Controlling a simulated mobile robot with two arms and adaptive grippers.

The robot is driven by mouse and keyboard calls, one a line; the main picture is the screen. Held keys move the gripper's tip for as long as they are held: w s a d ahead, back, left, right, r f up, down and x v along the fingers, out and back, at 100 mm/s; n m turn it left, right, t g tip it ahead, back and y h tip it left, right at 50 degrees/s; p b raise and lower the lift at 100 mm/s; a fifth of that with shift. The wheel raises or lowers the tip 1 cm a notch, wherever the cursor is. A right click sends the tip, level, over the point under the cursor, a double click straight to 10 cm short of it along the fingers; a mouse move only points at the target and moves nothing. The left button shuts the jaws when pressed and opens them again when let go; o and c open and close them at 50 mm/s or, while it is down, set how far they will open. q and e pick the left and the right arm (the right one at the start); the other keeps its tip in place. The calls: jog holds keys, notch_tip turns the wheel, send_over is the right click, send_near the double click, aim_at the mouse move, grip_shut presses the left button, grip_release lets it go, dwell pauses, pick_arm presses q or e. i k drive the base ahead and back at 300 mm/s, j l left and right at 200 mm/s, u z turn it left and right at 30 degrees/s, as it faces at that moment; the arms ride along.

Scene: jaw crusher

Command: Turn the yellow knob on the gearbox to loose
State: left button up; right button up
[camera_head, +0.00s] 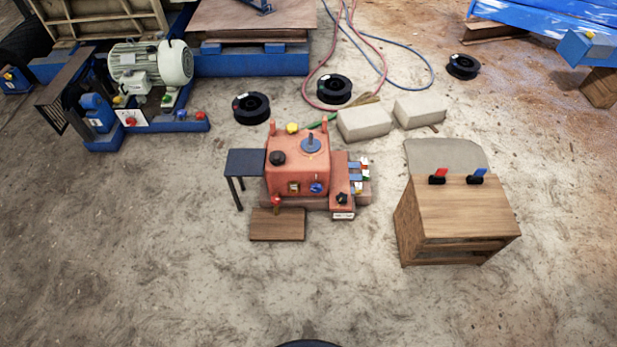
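The gearbox (284,179) is an orange-red box on the concrete floor near the middle of the head view. A yellow knob (292,128) sits at its back upper edge, between two upright orange posts. The gearbox also carries a black knob (277,158) and a grey-blue disc with a pin (311,145) on top. A blue knob (316,188) and a small light switch (294,187) are on its front. The yellow knob is too small to read its setting. Neither of my grippers is in view.
A small dark table (245,163) stands left of the gearbox, and a wooden board (277,225) lies before it. A wooden cabinet (465,205) with red and blue handles stands right. Pale blocks (364,123), black reels (251,108) and hoses lie behind. The front floor is clear.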

aim_at(292, 127)
jog(key=i+z, duration=0.25)
jog(key=i, duration=0.55)
jog(key=i+j+z, duration=0.1)
jog(key=i+z, duration=0.15)
jog(key=i, duration=0.5)
